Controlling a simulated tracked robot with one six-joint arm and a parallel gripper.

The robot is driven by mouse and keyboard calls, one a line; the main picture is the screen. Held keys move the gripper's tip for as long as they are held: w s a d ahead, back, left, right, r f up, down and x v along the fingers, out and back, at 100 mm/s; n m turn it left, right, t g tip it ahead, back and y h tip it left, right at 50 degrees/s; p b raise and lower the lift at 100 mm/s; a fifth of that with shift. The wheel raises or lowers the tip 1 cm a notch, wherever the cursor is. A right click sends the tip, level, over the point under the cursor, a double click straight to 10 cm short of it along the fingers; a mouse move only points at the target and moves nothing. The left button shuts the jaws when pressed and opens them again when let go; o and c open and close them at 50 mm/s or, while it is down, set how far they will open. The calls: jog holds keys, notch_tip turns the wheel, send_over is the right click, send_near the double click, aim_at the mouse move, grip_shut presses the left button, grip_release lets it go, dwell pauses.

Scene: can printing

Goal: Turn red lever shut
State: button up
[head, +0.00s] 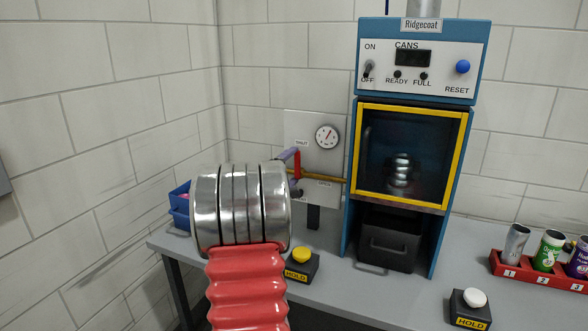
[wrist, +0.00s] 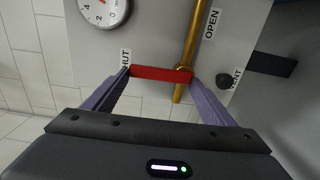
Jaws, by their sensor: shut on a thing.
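The red lever (wrist: 162,72) sits on a brass pipe (wrist: 189,45) and lies across it, its free end by the "SHUT" label. In the head view, the lever (head: 297,162) stands upright from the pipe on the wall panel. My gripper (wrist: 160,76) has its two purple fingers at opposite ends of the lever, shut on it lengthwise. In the head view, my gripper (head: 296,172) shows only partly, as my arm's metal joint hides the rest. The "OPEN" label (wrist: 212,24) lies along the pipe, away from the lever.
A pressure gauge (head: 327,136) is above the lever. A blue oven (head: 413,62) stands to the right. A yellow button (head: 302,255) and a white button (head: 474,298) sit on the grey bench (head: 415,302). A red rack (head: 535,276) holds cans.

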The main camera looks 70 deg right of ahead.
jog(key=shift+f, duration=0.2)
jog(key=o, duration=1.5)
jog(key=shift+r, duration=0.1)
jog(key=w+a, duration=0.1)
jog(key=a, duration=1.2)
jog(key=shift+w+a, duration=0.2)
jog(key=shift+a, duration=0.2)
